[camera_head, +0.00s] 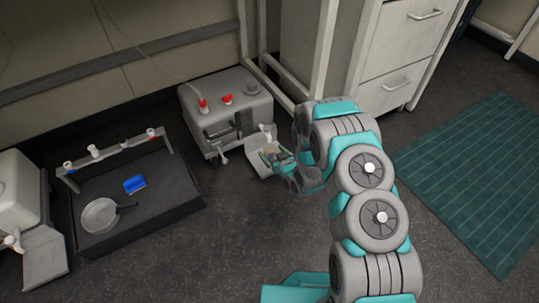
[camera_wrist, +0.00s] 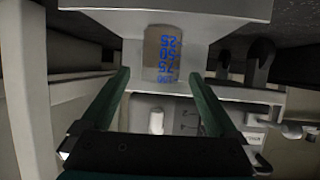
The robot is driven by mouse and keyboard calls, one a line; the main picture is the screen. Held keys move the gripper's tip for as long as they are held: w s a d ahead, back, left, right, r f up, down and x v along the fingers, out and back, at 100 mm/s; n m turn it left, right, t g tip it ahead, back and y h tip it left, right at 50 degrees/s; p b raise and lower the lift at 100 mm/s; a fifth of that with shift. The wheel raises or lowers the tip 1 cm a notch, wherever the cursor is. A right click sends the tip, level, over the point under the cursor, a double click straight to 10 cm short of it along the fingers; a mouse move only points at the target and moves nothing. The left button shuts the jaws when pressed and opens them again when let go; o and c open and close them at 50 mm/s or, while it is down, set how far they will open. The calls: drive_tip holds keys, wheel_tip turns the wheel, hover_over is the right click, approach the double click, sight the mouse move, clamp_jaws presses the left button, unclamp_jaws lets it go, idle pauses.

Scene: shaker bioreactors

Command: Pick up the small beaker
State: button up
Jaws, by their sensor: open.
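My gripper (camera_head: 276,157) is at the front of the grey machine, by its pale front platform (camera_head: 258,140). In the wrist view its two teal fingers (camera_wrist: 160,76) are spread wide, with no object clearly held between them. Past the fingertips is a tan panel with blue digits (camera_wrist: 163,53), set in a pale housing. A small white cylinder (camera_wrist: 157,122) shows low between the fingers; I cannot tell what it is. I cannot make out the small beaker for sure in either view; the gripper hides part of the platform.
The grey machine (camera_head: 228,120) has red-topped parts. A dark tray (camera_head: 150,212) at left holds a round pan (camera_head: 100,214), a blue item (camera_head: 134,184) and a rack (camera_head: 118,152). Another white machine (camera_head: 18,200) is at far left. White drawers (camera_head: 395,88) stand behind my arm. A green mat (camera_head: 475,180) lies at right.

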sight(267, 147)
drive_tip(key=shift+b+x, duration=0.45)
drive_tip(key=shift+x, duration=2.4)
drive_tip(key=shift+r, duration=0.15)
drive_tip(key=shift+c, duration=0.2)
clamp_jaws()
